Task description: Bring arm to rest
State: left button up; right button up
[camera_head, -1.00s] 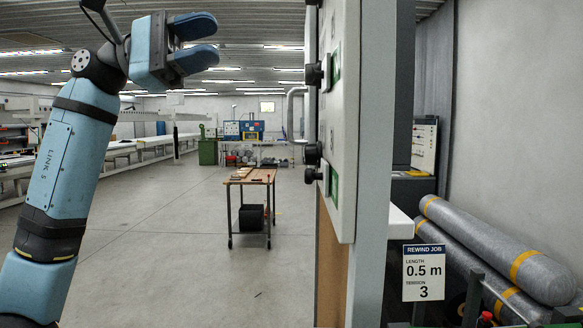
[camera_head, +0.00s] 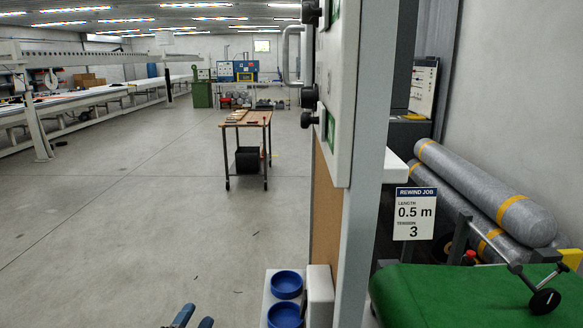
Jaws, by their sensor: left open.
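My left gripper (camera_head: 192,318) shows only at the bottom edge of the head view, left of the middle. Its two blue fingertips stand apart with nothing seen between them. The rest of my left arm is below the picture. The gripper is over the grey floor, left of a white ledge (camera_head: 266,296) with two blue bowls (camera_head: 287,284). It does not touch them in this view. My right gripper is not in view.
A grey machine post with a control panel (camera_head: 338,90) rises in the middle. A green surface (camera_head: 470,298) with a black-knobbed rod is at lower right. Wrapped rolls (camera_head: 485,190) and a sign (camera_head: 414,213) stand behind it. A wooden cart (camera_head: 246,118) stands on open floor.

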pick_arm(q)
jog(key=s+f+n+g+y, duration=0.3)
jog(key=s+f+n+g, duration=0.6)
jog(key=s+f, duration=1.4)
jog(key=s+n, duration=0.2)
jog(key=shift+f+n+p, duration=0.3)
jog(key=shift+f+p, duration=0.05)
jog(key=shift+f, duration=0.05)
